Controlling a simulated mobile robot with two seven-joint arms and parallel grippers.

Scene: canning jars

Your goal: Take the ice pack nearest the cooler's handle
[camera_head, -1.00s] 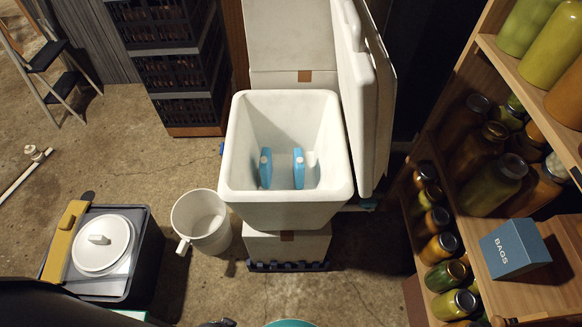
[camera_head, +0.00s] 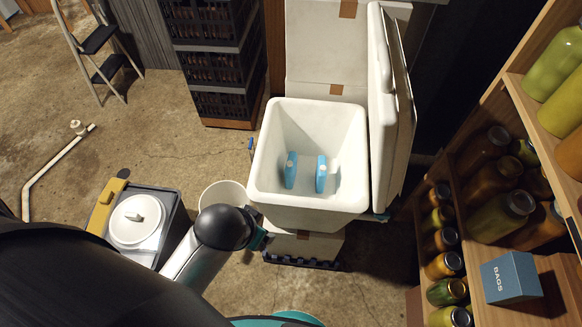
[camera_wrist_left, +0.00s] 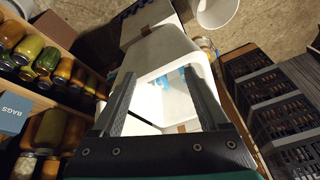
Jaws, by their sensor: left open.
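The white cooler (camera_head: 257,160) stands open in the head view, on top of a white box. Two blue ice packs stand upright inside it, a left one (camera_head: 291,170) and a right one (camera_head: 321,174), with a gap between them. A small blue part (camera_head: 250,144) shows at the cooler's left side; I cannot tell whether it is the handle. My left arm reaches from the lower left to the cooler's near left corner. In the left wrist view my left gripper (camera_wrist_left: 158,74) is open and empty, with the cooler (camera_wrist_left: 165,55) and some blue between its fingers.
The cooler's raised lid (camera_head: 392,110) stands along its right side. A white bucket (camera_head: 222,192) is partly hidden behind my arm. Black crates (camera_head: 222,60) stand at the back left. A jar shelf (camera_head: 545,125) with a blue bags box (camera_head: 510,277) fills the right.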

